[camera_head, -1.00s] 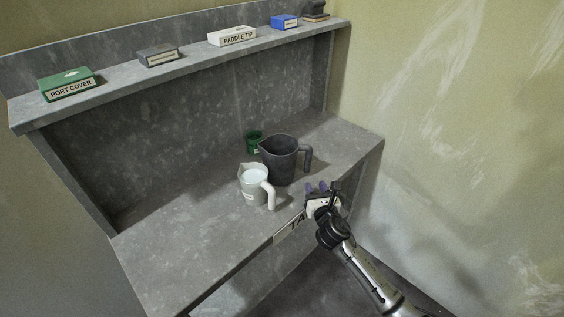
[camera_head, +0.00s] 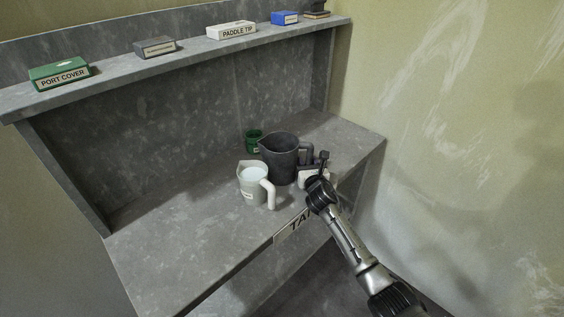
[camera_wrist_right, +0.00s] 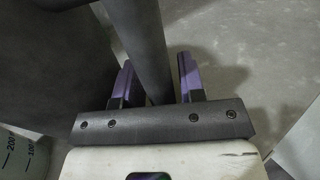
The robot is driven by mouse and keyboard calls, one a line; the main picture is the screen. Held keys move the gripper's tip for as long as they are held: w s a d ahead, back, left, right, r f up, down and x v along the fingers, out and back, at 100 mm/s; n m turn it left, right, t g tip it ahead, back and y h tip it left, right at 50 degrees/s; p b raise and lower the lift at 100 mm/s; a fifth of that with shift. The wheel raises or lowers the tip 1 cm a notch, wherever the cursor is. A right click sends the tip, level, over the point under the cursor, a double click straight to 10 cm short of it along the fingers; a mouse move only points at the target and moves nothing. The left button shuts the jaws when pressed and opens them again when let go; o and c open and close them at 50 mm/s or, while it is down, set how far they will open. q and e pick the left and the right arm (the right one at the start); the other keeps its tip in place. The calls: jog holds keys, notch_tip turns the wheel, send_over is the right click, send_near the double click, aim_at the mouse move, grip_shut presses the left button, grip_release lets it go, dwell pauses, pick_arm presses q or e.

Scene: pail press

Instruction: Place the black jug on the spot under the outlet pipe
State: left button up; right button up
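The black jug (camera_head: 279,158) stands upright on the grey bench, its handle toward the right. My right gripper (camera_head: 312,160) is at that handle. In the right wrist view, my right gripper (camera_wrist_right: 156,85) has its two purple-padded fingers apart, one on each side of the jug's handle (camera_wrist_right: 146,45), with a gap visible on the right side. The jug's dark body (camera_wrist_right: 50,60) fills the left of that view. My left gripper is not in view. No outlet pipe or marked spot is visible in these frames.
A white jug (camera_head: 252,184) with pale contents stands in front of the black jug, close to it. A small green cup (camera_head: 253,141) is behind. A shelf (camera_head: 195,55) above holds several boxes, including a green one (camera_head: 59,75). The bench's left part is clear.

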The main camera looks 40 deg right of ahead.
jog(key=shift+w+d, duration=0.15)
jog(key=shift+w, duration=0.15)
jog(key=shift+c, duration=0.4)
grip_shut()
